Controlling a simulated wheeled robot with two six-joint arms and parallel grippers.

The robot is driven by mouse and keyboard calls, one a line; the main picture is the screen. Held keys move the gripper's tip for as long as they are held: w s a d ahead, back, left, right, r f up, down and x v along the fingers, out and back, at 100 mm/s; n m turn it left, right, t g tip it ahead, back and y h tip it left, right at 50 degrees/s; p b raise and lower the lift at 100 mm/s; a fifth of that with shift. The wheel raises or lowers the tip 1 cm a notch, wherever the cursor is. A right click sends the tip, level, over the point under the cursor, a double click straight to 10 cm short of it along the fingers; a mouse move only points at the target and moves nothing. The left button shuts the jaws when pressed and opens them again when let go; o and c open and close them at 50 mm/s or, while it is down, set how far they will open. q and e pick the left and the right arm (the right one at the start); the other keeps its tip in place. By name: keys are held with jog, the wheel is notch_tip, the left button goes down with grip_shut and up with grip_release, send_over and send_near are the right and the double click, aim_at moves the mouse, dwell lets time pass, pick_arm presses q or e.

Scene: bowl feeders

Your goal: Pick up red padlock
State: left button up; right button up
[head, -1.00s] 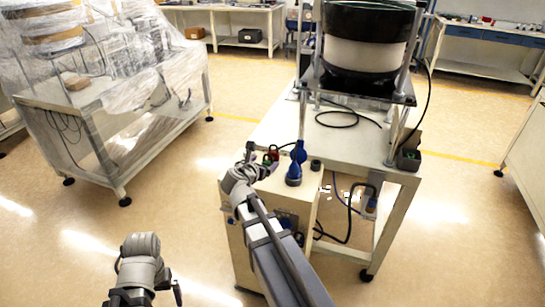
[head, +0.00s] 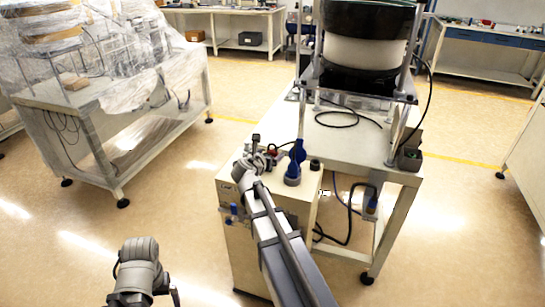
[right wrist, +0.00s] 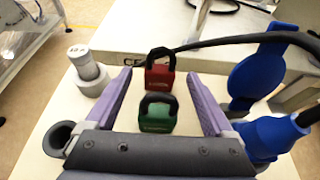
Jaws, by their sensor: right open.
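The red padlock (right wrist: 159,76) has a dark shackle and stands upright on the cabinet top in the right wrist view. A bit of the red padlock (head: 273,148) shows beside the gripper in the head view. A green padlock (right wrist: 157,122) stands nearer, in front of the red one. My right gripper (right wrist: 159,76) is open, its purple fingers on either side of the padlocks with gaps. In the head view my right gripper (head: 262,156) hides most of the padlocks. Part of my left arm shows at the lower left; its gripper is not visible.
A blue plug or connector (right wrist: 257,72) with a black cable stands close to the right finger. A light grey round knob (right wrist: 86,70) is near the left finger. The bowl feeder (head: 365,45) stands behind on its table (head: 350,150).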

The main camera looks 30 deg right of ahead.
jog(key=shift+x, duration=1.1)
jog(key=shift+s+a, duration=0.1)
jog(key=shift+c, duration=0.5)
grip_shut()
